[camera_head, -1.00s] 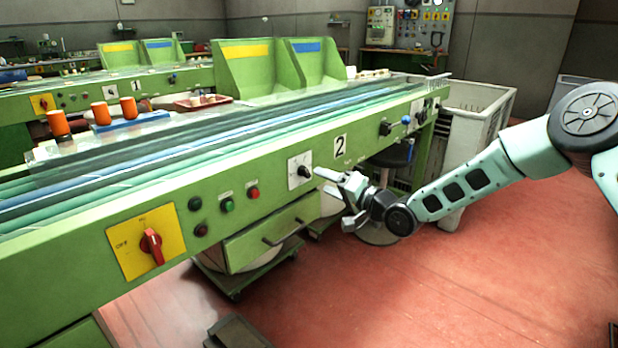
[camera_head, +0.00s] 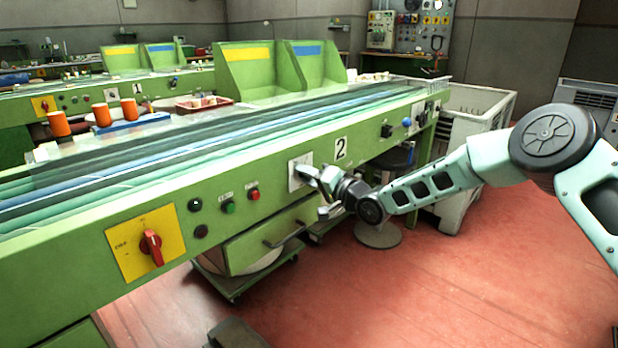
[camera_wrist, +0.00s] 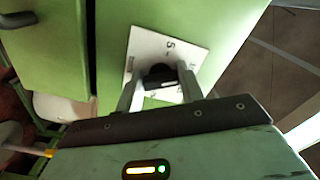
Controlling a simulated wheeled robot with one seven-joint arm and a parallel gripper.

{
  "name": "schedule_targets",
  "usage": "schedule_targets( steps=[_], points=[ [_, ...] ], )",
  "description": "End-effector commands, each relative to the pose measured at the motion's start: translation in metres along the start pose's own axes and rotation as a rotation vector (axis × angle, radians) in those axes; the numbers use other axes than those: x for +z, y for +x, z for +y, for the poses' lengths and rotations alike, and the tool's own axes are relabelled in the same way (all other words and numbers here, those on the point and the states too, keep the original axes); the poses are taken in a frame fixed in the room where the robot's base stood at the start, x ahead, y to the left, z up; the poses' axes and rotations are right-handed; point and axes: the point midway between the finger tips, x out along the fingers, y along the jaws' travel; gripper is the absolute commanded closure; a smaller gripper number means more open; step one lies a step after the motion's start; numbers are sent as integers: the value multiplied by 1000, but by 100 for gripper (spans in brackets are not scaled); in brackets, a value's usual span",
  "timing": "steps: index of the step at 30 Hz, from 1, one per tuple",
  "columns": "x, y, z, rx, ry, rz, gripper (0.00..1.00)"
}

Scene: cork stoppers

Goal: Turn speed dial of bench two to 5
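Bench two (camera_head: 340,149), with the number 2 plate, is green and runs across the head view. Its speed dial is a black knob (camera_wrist: 159,74) on a white square plate (camera_wrist: 150,42). In the head view the plate (camera_head: 297,183) is partly hidden by my gripper. In the wrist view my gripper (camera_wrist: 160,78) is open. Its two fingers stand on either side of the knob, with small gaps showing. A 5 mark shows on the plate, beyond the knob. The knob's pointer setting cannot be read. In the head view my gripper (camera_head: 313,190) is at the bench front.
To the left on the bench front are a red button (camera_head: 254,194), a green button (camera_head: 229,207) and a red rotary switch (camera_head: 151,246) on a yellow plate. Clear red floor (camera_head: 440,280) lies in front of the bench.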

Motion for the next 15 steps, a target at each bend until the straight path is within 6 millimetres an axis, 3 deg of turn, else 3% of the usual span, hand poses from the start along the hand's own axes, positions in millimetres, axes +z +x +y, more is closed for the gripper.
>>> schedule_targets(
  steps=[15],
  points=[
    [1, 0, 2, 1, -127, -1, 85]
  ],
)
